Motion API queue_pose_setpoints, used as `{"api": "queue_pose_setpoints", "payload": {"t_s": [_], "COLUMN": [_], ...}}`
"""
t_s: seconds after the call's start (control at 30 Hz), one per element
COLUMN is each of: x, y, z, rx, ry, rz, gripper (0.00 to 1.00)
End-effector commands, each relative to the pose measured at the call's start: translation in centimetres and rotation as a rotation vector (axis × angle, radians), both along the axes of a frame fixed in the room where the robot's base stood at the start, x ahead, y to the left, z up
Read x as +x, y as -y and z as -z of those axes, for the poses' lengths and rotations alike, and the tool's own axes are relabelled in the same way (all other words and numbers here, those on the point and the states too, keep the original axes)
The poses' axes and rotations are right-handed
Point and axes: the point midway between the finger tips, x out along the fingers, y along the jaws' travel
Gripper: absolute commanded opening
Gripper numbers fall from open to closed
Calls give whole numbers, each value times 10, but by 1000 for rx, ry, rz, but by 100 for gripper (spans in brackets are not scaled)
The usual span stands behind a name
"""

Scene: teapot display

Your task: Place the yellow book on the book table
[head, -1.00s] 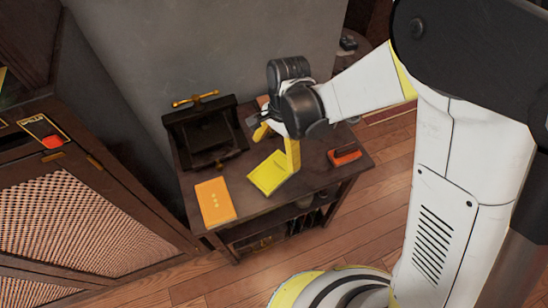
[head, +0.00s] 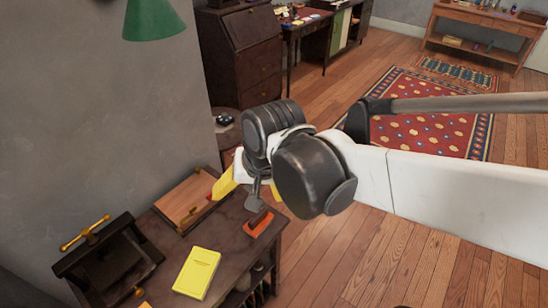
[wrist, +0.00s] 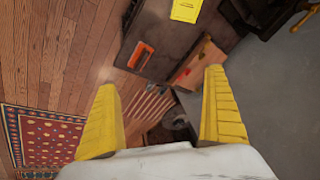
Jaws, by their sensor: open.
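The yellow book (head: 197,273) lies flat on a dark wooden table (head: 222,238), near its front edge in the head view. It also shows at the top of the wrist view (wrist: 187,9). My gripper (head: 236,186) is above the far end of this table, apart from the book. In the wrist view its two yellow fingers (wrist: 161,82) are spread wide with nothing between them. In the head view one finger is mostly hidden by the gripper body. No frame labels which table is the book table.
An orange-red object (head: 258,222) and a wooden board or box (head: 185,200) share the dark table with a dark press (head: 108,262). A dark cabinet (head: 240,58), another desk (head: 303,28) and a wooden side table (head: 488,24) stand farther back. Floor and a patterned rug (head: 425,112) lie open between.

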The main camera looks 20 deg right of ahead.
Motion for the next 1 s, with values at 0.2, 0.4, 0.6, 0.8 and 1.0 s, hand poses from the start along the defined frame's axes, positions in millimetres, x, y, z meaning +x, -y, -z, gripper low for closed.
{"api": "queue_pose_setpoints", "payload": {"t_s": [0.2,0.4,0.6,0.8,1.0], "x": [-37,-52,-54,-54,-54], "y": [63,86,88,88,88], "z": [-25,-31,-32,-31,-31], "rx": [-130,-217,-230,-228,-228], "ry": [199,282,294,292,292], "rz": [-123,-186,-196,-196,-196], "gripper": [100,100,100,100,100]}}
